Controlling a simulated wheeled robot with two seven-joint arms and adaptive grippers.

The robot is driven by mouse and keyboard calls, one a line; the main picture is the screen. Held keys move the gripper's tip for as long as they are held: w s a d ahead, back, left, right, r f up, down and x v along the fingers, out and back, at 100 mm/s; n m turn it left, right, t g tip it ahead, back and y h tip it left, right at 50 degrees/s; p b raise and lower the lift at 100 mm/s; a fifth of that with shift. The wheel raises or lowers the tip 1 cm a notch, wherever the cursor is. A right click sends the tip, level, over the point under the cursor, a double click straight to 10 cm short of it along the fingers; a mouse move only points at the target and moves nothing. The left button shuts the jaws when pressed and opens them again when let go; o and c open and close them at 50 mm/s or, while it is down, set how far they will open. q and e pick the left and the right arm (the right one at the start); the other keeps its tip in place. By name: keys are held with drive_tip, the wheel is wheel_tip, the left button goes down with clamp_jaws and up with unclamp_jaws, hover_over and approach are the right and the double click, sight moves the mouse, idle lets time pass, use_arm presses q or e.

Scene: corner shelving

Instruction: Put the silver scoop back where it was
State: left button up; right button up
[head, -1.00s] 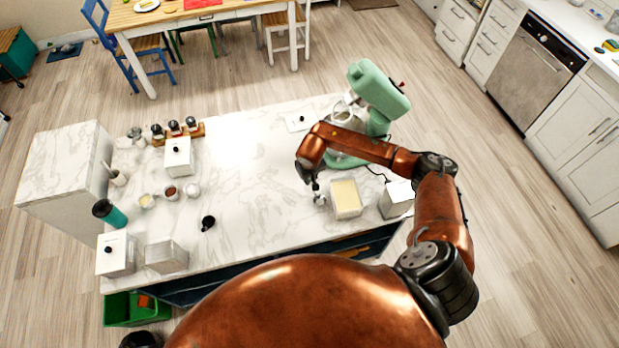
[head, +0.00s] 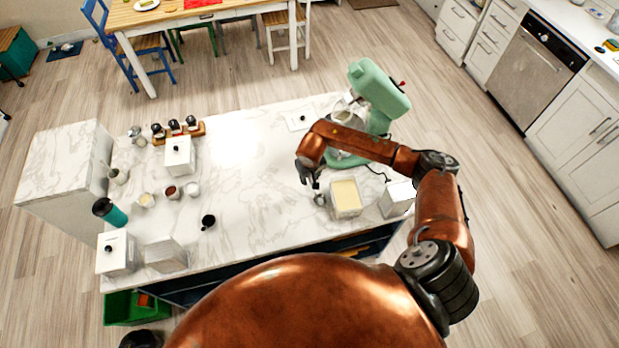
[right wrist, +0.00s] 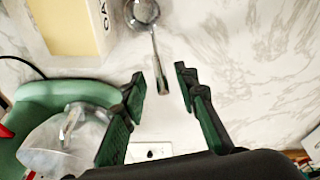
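The silver scoop (head: 319,199) lies on the marble island top, just left of the open container with pale yellow contents (head: 359,211). In the right wrist view its round bowl and handle (right wrist: 155,48) show beside that container (right wrist: 104,22); the handle end points between my fingers. My right gripper (head: 309,182) is over the island by the handle end. Its two fingers (right wrist: 160,76) stand apart, with a gap on both sides of the handle, so it is open and empty. My left gripper is not in view.
The green stand mixer (head: 378,95) with its glass bowl stands close behind my right forearm. A white box (head: 398,198) is right of the yellow container. Lidded canisters, small jars and a dark cup (head: 208,221) stand to the left. The middle of the island is clear.

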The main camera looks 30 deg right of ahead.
drive_tip(key=b+v, duration=0.2)
drive_tip(key=v, duration=0.9)
drive_tip(key=shift+r, duration=0.25)
drive_tip(key=shift+s, duration=0.1)
